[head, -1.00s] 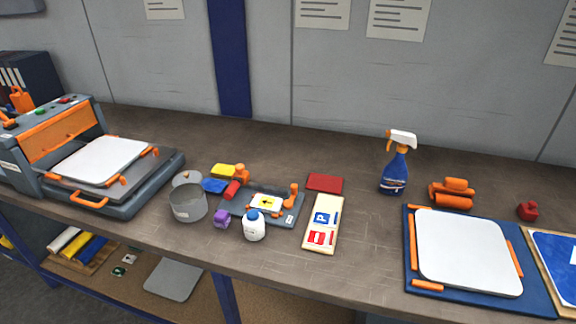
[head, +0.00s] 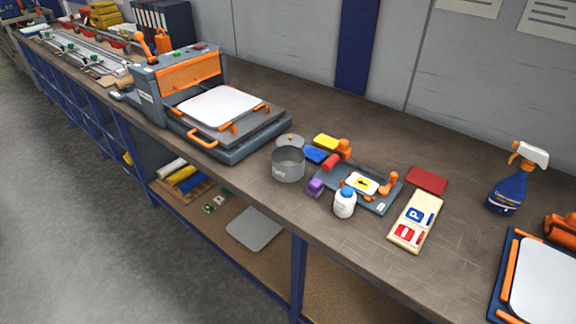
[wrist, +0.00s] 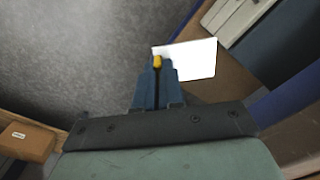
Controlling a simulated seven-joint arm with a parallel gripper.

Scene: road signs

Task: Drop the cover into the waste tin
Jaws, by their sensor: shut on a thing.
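In the wrist view my gripper (wrist: 157,72) is shut, with a small yellow piece (wrist: 157,61) between its fingertips. This may be the cover; most of it is hidden by the fingers. My gripper does not show in the head view. The grey round tin (head: 288,166), which looks like the waste tin, stands open at the top on the bench, with a grey lid-like disc (head: 290,141) behind it. I cannot see the tin in the wrist view.
Beside the tin are a purple block (head: 315,187), a white bottle with a blue cap (head: 345,203) and a grey board (head: 378,198). A grey press (head: 190,90) stands to the left. Below my gripper are grey floor and a pale flat plate (wrist: 196,58). A brown box (wrist: 27,140) is at lower left.

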